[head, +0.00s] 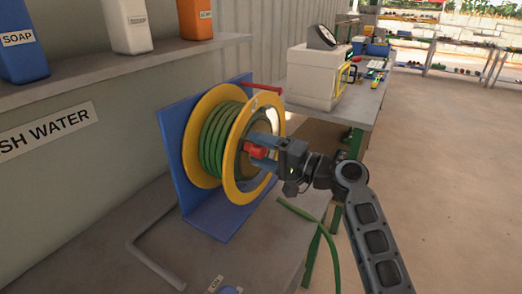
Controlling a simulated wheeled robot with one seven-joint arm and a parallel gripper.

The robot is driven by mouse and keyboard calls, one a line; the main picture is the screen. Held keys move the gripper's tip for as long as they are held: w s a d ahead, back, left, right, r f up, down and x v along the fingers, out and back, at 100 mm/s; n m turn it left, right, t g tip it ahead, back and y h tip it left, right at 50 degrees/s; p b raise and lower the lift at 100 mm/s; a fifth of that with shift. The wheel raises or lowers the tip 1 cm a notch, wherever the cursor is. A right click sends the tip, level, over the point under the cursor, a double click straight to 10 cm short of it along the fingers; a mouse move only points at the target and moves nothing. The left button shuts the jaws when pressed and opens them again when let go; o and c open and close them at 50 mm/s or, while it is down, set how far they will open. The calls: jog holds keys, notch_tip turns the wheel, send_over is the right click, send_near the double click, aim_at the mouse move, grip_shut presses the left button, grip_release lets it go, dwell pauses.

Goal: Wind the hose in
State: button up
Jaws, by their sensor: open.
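A hose reel with yellow flanges (242,180) stands on a blue bracket (175,150) on the bench. Green hose (217,140) is wound in several turns between the flanges. A loose length of green hose (328,245) runs over the bench's front right edge and hangs down. My gripper (260,145) is at the reel's near face, its fingers on either side of a red knob (256,151). The fingers are open; whether they touch the knob cannot be told. A thin red bar (262,88) sticks out at the top right of the reel.
A shelf (120,68) above left holds a blue soap box (22,40), a white box (130,25) and an orange box (195,18). A bent grey rod (155,262) lies on the bench. A cream machine (312,78) stands behind right. Open floor lies to the right.

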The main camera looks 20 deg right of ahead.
jog(key=b+v, duration=0.1)
jog(key=v, duration=0.5)
jog(key=shift+s+d+f+b, duration=0.1)
jog(key=shift+s+f+b, duration=0.1)
jog(key=shift+b, duration=0.1)
jog(key=shift+s+d+r, duration=0.1)
jog(key=shift+s+d, duration=0.35)
jog(key=shift+s, duration=0.1)
